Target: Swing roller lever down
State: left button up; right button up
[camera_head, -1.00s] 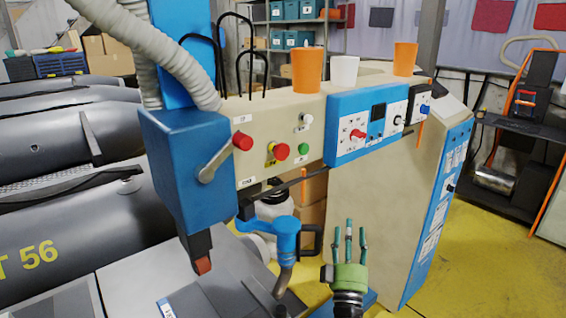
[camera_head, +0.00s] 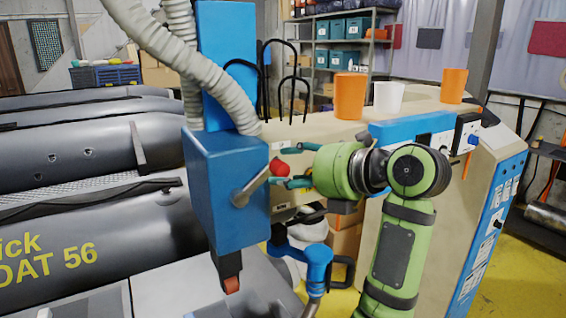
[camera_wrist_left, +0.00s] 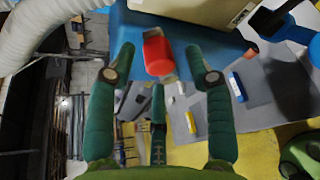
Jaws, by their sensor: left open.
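The roller lever (camera_head: 250,189) is a metal arm with a red knob (camera_head: 279,167), on the side of a blue box (camera_head: 225,195). It slants up to the right. My left gripper (camera_head: 291,165) is open, its green fingers pointing left, close around the knob. In the left wrist view the red knob (camera_wrist_left: 158,53) sits between the tips of the spread fingers, with visible gaps on both sides. Touch with the third finger cannot be told. My right gripper is not in view.
A beige cabinet (camera_head: 500,130) with a blue control panel stands behind my arm. Orange cups (camera_head: 350,95) and a white cup (camera_head: 388,98) stand on top. Grey hoses (camera_head: 205,75) hang by the blue box. Dark inflatable boats (camera_head: 90,150) fill the left side.

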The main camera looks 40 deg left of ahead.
aim_at(261, 183)
pick_arm(q)
jog(key=shift+p+x, duration=0.4)
jog(key=shift+x, duration=1.1)
jog(key=shift+d, duration=0.1)
grip_shut()
